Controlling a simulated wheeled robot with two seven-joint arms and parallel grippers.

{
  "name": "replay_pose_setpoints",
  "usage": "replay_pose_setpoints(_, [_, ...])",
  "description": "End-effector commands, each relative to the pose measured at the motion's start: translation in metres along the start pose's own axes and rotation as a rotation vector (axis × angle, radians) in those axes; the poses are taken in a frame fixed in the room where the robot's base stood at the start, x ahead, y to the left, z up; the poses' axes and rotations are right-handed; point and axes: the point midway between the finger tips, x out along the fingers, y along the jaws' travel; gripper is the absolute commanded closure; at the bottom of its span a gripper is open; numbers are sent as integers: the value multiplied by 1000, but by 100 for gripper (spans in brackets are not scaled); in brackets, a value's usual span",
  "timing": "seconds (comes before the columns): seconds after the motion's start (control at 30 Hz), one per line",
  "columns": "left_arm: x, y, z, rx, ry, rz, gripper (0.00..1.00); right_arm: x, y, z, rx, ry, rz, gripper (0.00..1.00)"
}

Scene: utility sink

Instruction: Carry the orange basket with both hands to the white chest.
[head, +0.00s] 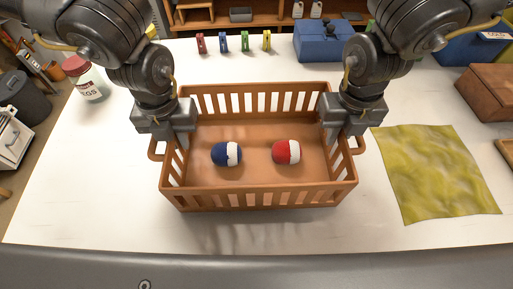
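The orange basket (262,196) is upright in the middle of the head view, over the white table. It holds a blue-and-white ball (226,154) and a red-and-white ball (286,152). My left gripper (180,137) is at the basket's left side, by the left handle. My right gripper (335,137) is at the right side, by the right handle. Both point down, and their fingertips are partly hidden, so I cannot tell whether they are closed on it. A white box (14,142) is cut off at the far left edge; I cannot tell if it is the white chest.
The white table (90,195) is clear to the left and front. A yellow-green cloth (435,172) lies to the right. A red-lidded jar (86,80) stands at the left. Several coloured pegs (224,42) and a blue box (324,42) are at the back; a brown box (490,92) is at the right.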

Motion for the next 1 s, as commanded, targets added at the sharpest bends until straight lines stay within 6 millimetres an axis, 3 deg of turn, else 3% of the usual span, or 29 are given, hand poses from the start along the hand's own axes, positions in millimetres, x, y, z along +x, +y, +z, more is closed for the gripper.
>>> replay_pose_setpoints(0.1, [0,0,0,0,0,0,100,0,0,0,0,0,0,100])
replay_pose_setpoints(0.63, [-3,0,0,-1,-1,1,100,-3,0,0,1,-1,-1,100])
replay_pose_setpoints(1.0, [-35,1,0,-1,-1,2,100,-35,-1,0,1,0,-2,100])
